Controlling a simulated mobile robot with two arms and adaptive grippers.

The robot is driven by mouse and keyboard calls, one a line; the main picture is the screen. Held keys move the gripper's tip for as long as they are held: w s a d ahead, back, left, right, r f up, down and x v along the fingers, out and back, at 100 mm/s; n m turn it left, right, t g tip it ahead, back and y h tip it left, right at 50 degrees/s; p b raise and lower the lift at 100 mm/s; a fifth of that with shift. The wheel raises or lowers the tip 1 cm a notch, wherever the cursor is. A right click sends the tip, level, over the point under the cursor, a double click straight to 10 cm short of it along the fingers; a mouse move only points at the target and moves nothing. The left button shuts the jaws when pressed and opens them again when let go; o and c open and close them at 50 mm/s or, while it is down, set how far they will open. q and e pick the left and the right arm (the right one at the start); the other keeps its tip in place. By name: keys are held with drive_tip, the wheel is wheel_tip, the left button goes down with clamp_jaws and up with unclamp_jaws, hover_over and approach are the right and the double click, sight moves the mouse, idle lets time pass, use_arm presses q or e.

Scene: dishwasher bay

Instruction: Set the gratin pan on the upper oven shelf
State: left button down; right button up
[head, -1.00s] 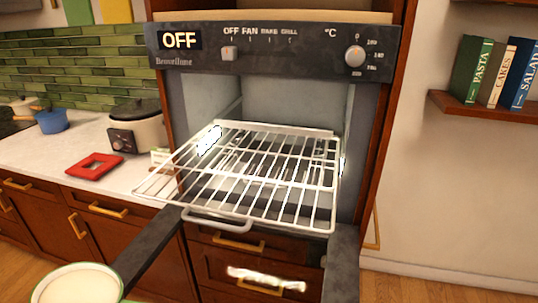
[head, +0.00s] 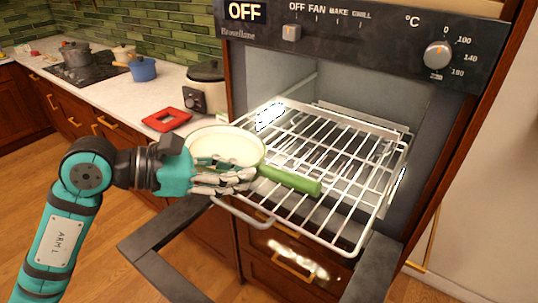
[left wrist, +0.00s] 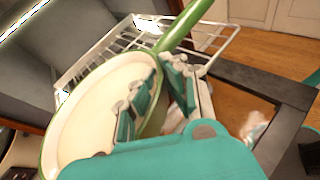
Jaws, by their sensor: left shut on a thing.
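The gratin pan (head: 225,146), cream inside with a green handle (head: 290,180), is held over the left front part of the pulled-out wire oven shelf (head: 345,222). My left gripper (head: 245,180) is shut on the pan at its near rim, close to the base of the handle. The handle points right across the wires. In the left wrist view, the pan (left wrist: 85,110) lies beside and between the fingers (left wrist: 160,85), with the shelf (left wrist: 105,45) beyond. I cannot tell whether the pan touches the shelf. My right gripper is not in view.
The oven door (head: 160,270) is open below the shelf. The oven's control panel (head: 350,35) is above. The shelf's right part is bare.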

sight(261, 152)
use_arm(q)
drive_tip(key=w+d+p, duration=0.1)
drive_tip(key=w, duration=0.1)
drive_tip(key=w+d, duration=0.2)
drive_tip(key=w+d+p, duration=0.1)
drive_tip(key=w+d, duration=0.1)
drive_tip(key=shift+w+f+p, duration=0.2)
drive_tip(key=shift+w+p, duration=0.1)
drive_tip(key=shift+w+f, duration=0.1)
drive_tip(key=shift+f, duration=0.05)
wheel_tip(261, 152, down, 3)
drive_tip(key=shift+r+p, duration=0.1)
drive_tip(key=shift+p, duration=0.8)
drive_tip(key=shift+f, duration=0.25)
drive_tip(key=shift+f, duration=0.1)
drive_tip(key=shift+f, duration=0.15)
drive_tip(key=c, duration=1.5)
unclamp_jaws()
drive_tip(key=shift+o, duration=0.2)
